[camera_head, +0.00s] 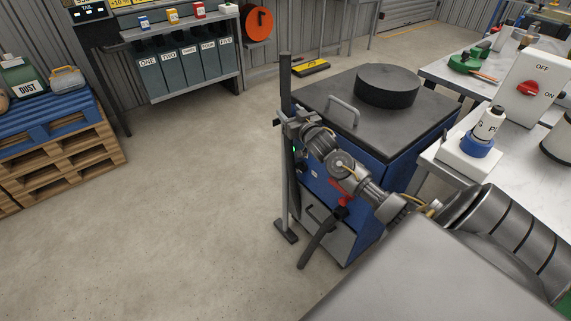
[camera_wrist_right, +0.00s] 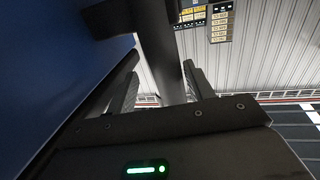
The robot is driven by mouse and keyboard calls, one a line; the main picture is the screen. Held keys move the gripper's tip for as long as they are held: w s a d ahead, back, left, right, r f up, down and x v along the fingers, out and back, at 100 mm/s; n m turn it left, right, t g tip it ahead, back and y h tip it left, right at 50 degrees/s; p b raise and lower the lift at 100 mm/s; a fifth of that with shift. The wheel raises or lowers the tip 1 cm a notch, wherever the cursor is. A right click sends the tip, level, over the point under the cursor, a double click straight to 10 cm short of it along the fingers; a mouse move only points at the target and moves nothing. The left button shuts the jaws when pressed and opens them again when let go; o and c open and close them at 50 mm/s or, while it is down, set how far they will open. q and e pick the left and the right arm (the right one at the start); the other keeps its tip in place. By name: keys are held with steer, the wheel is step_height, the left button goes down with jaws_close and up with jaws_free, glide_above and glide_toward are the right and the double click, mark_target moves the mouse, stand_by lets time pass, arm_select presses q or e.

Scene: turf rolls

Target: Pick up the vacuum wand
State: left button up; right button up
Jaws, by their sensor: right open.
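The vacuum wand (camera_head: 285,82) stands upright beside the blue vacuum unit. Its upper tube is dark, its lower tube is grey, and a flat dark foot (camera_head: 286,232) rests on the floor. My right gripper (camera_head: 287,120) is open at the wand's upper part, level with the unit's top. In the right wrist view the wand's dark tube (camera_wrist_right: 163,45) runs between the two fingers of the right gripper (camera_wrist_right: 160,82), with a gap visible on the right side. My left gripper is not in view.
The blue vacuum unit (camera_head: 395,160) has a round black lid (camera_head: 387,86) and grey handle (camera_head: 343,112). A white workbench (camera_head: 432,190) stands right. Pallets (camera_head: 50,151) stand left; the floor between is clear.

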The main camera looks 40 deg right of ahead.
mark_target(288, 108)
steer(key=x, duration=0.2)
steer(key=shift+w, duration=0.4)
steer(key=shift+w+d, duration=0.15)
steer(key=shift+w, duration=0.3)
steer(key=c, duration=0.9)
steer(key=shift+c, duration=0.6)
steer(key=shift+r, duration=0.2)
